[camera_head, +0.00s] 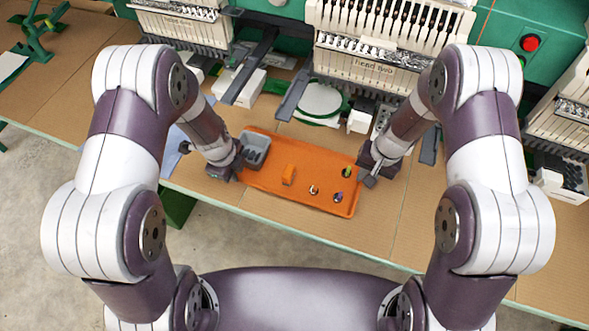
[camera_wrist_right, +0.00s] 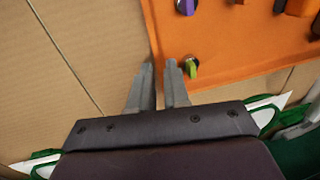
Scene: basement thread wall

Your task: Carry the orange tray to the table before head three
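The orange tray (camera_head: 270,190) lies at the table's front edge before the machine marked head two (camera_head: 375,65). It holds a grey bin (camera_head: 256,146), an orange block (camera_head: 288,174) and several small spools (camera_head: 346,172). My left gripper (camera_head: 230,168) is at the tray's left end; its finger gap is too small to make out. My right gripper (camera_head: 366,173) is at the right end. In the right wrist view, its fingers (camera_wrist_right: 161,78) stand close together, one on each side of the tray's rim, near a green-topped spool (camera_wrist_right: 191,67).
The brown table (camera_head: 450,215) is bare to the right of the tray, before the machine (camera_head: 562,120) at the right edge. A white hoop with a green rim (camera_head: 320,100) lies behind the tray. A blue sheet (camera_head: 174,150) lies at left.

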